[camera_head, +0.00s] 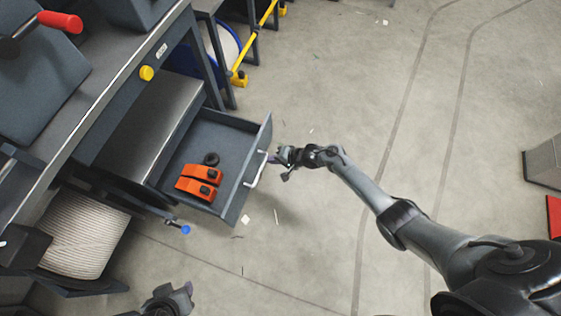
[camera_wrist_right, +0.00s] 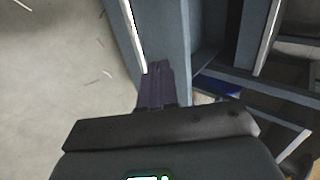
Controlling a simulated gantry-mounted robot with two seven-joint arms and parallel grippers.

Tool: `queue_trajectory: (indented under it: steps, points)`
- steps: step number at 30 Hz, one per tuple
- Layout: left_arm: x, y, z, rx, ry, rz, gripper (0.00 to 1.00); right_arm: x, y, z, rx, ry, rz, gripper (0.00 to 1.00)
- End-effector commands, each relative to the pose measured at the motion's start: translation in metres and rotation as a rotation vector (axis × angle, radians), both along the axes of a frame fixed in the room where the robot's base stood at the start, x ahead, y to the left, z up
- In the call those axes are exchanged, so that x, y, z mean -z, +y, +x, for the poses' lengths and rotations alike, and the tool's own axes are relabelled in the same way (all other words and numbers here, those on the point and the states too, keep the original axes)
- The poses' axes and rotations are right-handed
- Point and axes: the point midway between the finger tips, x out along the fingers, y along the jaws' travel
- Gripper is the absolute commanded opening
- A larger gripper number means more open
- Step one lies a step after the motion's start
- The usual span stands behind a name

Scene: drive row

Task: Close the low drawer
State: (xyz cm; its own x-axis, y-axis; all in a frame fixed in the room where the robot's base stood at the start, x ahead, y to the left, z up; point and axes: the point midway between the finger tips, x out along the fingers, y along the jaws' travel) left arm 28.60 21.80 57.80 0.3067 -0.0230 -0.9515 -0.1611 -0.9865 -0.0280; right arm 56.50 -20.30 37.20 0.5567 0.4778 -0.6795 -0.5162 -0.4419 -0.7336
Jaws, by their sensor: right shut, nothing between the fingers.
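The low drawer (camera_head: 218,129) is pulled out from under the workbench and stands open. Two orange tools (camera_head: 198,181) and a small dark ring (camera_head: 211,159) lie in it. Its front carries a pale bar handle (camera_head: 256,171). My right gripper (camera_head: 276,157) is shut and empty at the upper end of the handle, by the outer face of the drawer front; I cannot tell whether it touches. In the right wrist view, the shut fingers (camera_wrist_right: 156,85) point at the drawer front (camera_wrist_right: 172,35) and the pale handle (camera_wrist_right: 131,32). Part of my left gripper (camera_head: 170,300) shows at the bottom edge.
A cable spool (camera_head: 80,236) stands at the lower left, and a blue-tipped lever (camera_head: 184,229) sticks out below the drawer. A yellow knob (camera_head: 147,73) is on the bench edge. A yellow rail (camera_head: 254,42) is behind. The floor right of the drawer is mostly clear.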

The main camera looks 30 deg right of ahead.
Motion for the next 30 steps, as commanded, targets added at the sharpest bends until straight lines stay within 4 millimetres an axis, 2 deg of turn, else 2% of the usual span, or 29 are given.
queue_trajectory:
  steps: [1, 7, 12, 19, 30]
  points:
    - [0.015, 0.000, 0.000, 0.000, 0.000, 0.000, 0.41, 0.013, 0.005, 0.006, 0.000, -0.001, 0.001, 0.00]
    - [0.040, 0.000, 0.000, 0.001, 0.002, 0.002, 0.41, 0.033, 0.019, 0.023, -0.001, 0.000, -0.001, 0.00]
    - [0.053, 0.001, 0.000, 0.004, 0.001, 0.005, 0.41, 0.029, 0.034, 0.040, -0.001, -0.002, 0.000, 0.00]
    - [0.061, 0.003, 0.000, 0.008, 0.001, 0.012, 0.41, 0.026, 0.043, 0.050, -0.001, 0.000, -0.001, 0.00]
    - [0.061, 0.003, 0.000, 0.008, 0.001, 0.011, 0.41, 0.025, 0.044, 0.051, 0.000, 0.001, -0.001, 0.00]
